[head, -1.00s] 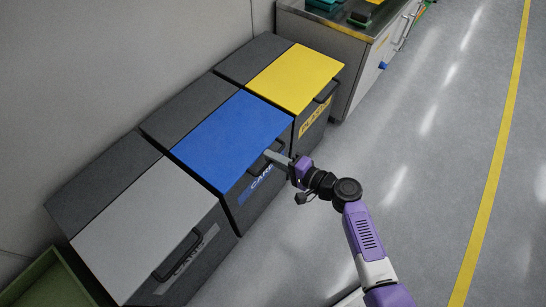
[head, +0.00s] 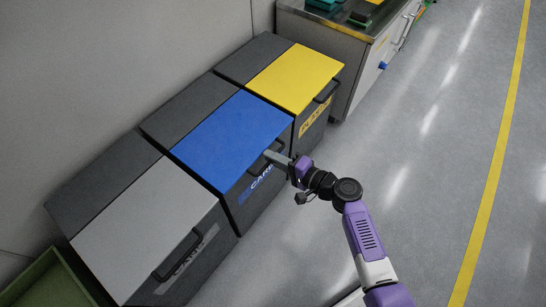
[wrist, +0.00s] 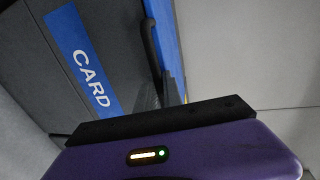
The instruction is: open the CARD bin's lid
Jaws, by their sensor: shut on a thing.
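The CARD bin (head: 240,208) stands in the middle of a row of bins, with a blue lid (head: 229,138) that is down. Its blue CARD label (wrist: 83,65) shows on the front in the wrist view. A dark bar handle (head: 257,162) sits at the lid's front edge; in the wrist view the handle (wrist: 151,45) runs up from the fingers. My gripper (head: 275,157) is at the handle's right end and is shut on it. In the wrist view the gripper body hides part of the fingers and the grip.
A bin with a grey lid (head: 147,229) stands on the left and one with a yellow lid (head: 296,76) on the right, both shut. A green container (head: 48,285) is at lower left. A workbench (head: 335,52) stands beyond. The floor (head: 430,160) on the right is clear.

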